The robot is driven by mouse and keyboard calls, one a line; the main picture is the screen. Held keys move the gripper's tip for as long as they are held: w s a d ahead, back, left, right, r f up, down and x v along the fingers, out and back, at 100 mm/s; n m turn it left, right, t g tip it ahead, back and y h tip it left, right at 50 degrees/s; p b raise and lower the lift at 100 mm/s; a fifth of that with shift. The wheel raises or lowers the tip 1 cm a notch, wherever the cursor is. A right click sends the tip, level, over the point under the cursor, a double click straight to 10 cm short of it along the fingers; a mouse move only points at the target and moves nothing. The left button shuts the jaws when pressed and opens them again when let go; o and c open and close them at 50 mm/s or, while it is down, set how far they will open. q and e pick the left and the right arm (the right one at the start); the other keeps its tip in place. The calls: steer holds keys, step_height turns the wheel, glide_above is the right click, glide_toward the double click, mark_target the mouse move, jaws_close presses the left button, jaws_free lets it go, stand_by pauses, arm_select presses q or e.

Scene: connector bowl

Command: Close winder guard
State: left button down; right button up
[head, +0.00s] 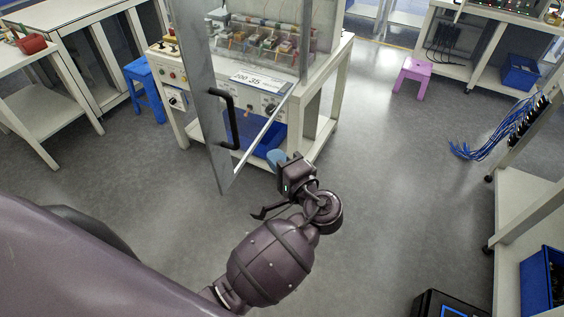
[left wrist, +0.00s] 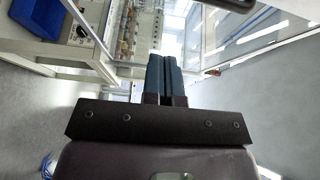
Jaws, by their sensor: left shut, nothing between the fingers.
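The winder guard (head: 214,120) is a clear panel in a grey metal frame. It stands swung open, out from the front of the winder (head: 262,52). A black bar handle (head: 231,120) is on the guard. My left gripper (head: 276,158) is in front of the winder, to the right of the guard's lower corner in the head view, and not on the handle. Its blue fingers (left wrist: 165,72) are shut together and empty in the left wrist view. A dark curved piece (left wrist: 236,4), possibly the handle, shows at that view's top edge. My right gripper is not in view.
The winder's table has a control panel (head: 177,98) and a blue bin (head: 262,143) below. A blue stool (head: 145,88) stands left of it, a pink stool (head: 411,74) to the right. A bench with blue cables (head: 482,143) is at right. Floor between is clear.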

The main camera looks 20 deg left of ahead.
arm_select(q)
steer(key=w+a+p, duration=0.2)
steer(key=a, duration=0.6)
steer(key=shift+a, duration=0.3)
steer(key=shift+a, duration=0.1)
